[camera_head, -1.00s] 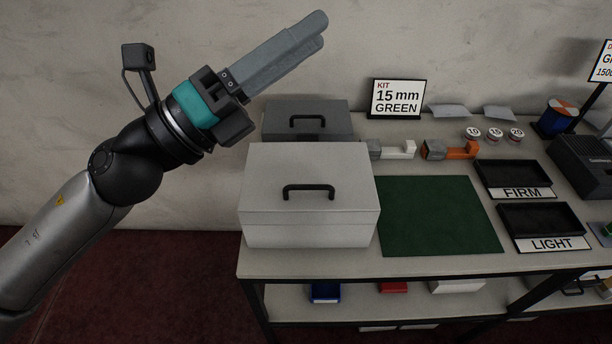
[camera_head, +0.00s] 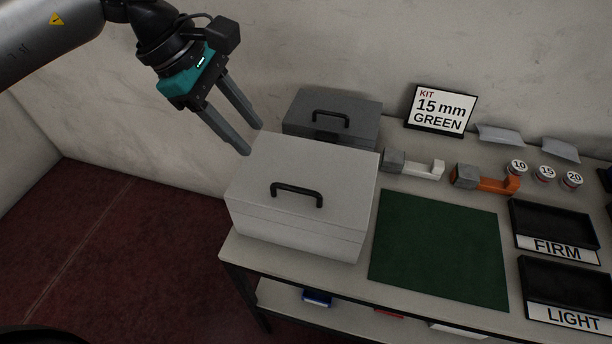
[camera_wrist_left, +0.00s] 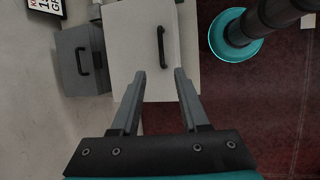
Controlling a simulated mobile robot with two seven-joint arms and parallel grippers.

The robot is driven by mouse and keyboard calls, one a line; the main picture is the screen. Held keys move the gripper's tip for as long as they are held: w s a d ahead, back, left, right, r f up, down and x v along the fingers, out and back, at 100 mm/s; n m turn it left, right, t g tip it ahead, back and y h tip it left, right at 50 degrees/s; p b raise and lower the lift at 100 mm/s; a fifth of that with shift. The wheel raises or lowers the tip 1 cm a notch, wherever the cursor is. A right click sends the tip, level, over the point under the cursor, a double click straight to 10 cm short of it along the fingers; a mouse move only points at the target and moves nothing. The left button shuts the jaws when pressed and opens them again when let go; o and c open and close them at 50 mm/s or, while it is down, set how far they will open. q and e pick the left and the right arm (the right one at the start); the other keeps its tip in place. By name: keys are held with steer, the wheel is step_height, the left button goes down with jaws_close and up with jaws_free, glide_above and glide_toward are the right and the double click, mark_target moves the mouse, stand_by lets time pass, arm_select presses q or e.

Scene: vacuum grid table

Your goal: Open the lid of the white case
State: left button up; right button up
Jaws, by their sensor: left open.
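The white case (camera_head: 300,232) stands at the left end of the table with its lid down. A dark handle (camera_head: 296,193) is on top of the lid. My left gripper (camera_head: 255,140) is open and empty, above and behind the case's back left corner, its fingers pointing down to the right. In the left wrist view the case lid (camera_wrist_left: 137,60) and its handle (camera_wrist_left: 161,47) lie beyond the open fingers (camera_wrist_left: 160,78). The fingers look apart from the case. My right gripper is not in view.
A grey case (camera_head: 335,125) with a handle stands behind the white one. A green mat (camera_head: 440,245) lies to the right. The wall is close behind.

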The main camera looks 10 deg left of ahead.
arm_select(q)
glide_toward(296, 189)
steer(key=x, duration=0.7)
steer(key=shift+w+d+f, duration=0.1)
steer(key=shift+f, duration=0.2)
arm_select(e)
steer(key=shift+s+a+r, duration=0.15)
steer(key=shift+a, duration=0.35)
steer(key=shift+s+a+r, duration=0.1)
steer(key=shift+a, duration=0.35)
arm_select(q)
jaws_close()
